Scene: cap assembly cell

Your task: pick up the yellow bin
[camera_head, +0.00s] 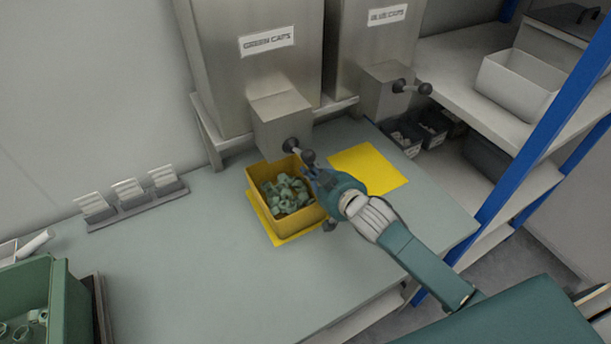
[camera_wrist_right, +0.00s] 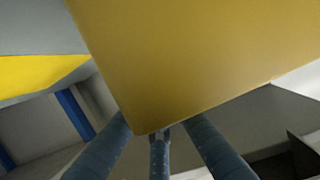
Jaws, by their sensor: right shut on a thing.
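The yellow bin (camera_head: 292,218) stands on the yellow mat under the green caps dispenser in the head view. It holds several pale green caps (camera_head: 286,194). My right gripper (camera_head: 318,184) is at the bin's right side and is shut on its wall. In the right wrist view the yellow bin (camera_wrist_right: 200,60) fills most of the picture, close to the fingers (camera_wrist_right: 160,140). The finger contact on the far side of the wall is hidden. My left gripper is not in view.
The green caps dispenser (camera_head: 282,122) and its lever stand right above the bin. A blue caps dispenser (camera_head: 385,92) stands to the right, with an empty yellow mat (camera_head: 367,168) by it. A green crate (camera_head: 70,312) is at front left. The table's middle is clear.

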